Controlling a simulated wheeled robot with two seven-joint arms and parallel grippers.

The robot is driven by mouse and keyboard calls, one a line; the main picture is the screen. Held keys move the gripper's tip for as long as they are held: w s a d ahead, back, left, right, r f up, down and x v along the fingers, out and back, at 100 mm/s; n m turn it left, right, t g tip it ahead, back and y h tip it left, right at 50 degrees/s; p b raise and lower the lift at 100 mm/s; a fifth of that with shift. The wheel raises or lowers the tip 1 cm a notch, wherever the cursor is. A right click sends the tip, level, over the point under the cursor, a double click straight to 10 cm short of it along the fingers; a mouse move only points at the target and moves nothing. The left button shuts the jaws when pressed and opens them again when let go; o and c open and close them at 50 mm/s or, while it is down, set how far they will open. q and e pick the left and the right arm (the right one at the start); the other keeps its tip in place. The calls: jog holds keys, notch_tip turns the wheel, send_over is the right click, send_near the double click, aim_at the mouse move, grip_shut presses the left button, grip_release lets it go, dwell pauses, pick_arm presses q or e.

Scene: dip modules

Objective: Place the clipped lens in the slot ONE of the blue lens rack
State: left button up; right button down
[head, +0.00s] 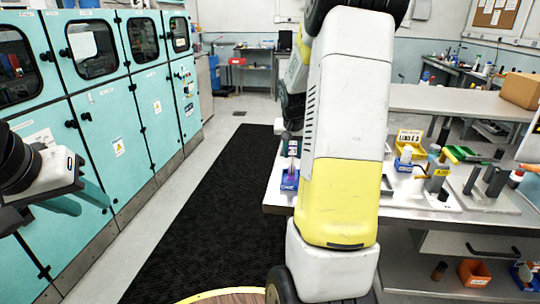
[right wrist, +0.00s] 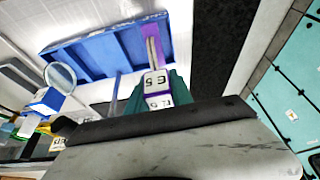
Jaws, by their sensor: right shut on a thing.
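The blue lens rack (right wrist: 85,55) fills the upper left of the right wrist view. It also shows in the head view (head: 288,183) at the table's left edge. My right gripper (right wrist: 150,98) has its teal fingers shut on a white clip (right wrist: 155,82) with an "E5" label. Thin brown prongs and a purple piece (right wrist: 157,35) show beyond the clip, at the right end of the rack. I cannot tell whether the lens is inside a slot or above it. Slot labels are not readable. My left gripper (head: 85,203) is open and empty at the far left in the head view.
A round lens (right wrist: 60,77) on a blue holder stands beside the rack. A yellow bin (head: 410,140), small bottles and grey fixtures occupy the table (head: 400,205) to the right. My right arm hides part of the table. Teal cabinets (head: 130,120) line the left wall.

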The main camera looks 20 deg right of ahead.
jog(key=shift+w+a, duration=0.1)
jog(key=shift+w, duration=0.55)
jog(key=shift+w+f, duration=0.15)
jog(key=shift+f, duration=0.75)
jog(key=shift+w+f, duration=0.1)
jog(key=shift+f, duration=0.8)
jog(key=shift+f, duration=0.15)
jog(key=c, duration=1.1)
grip_release()
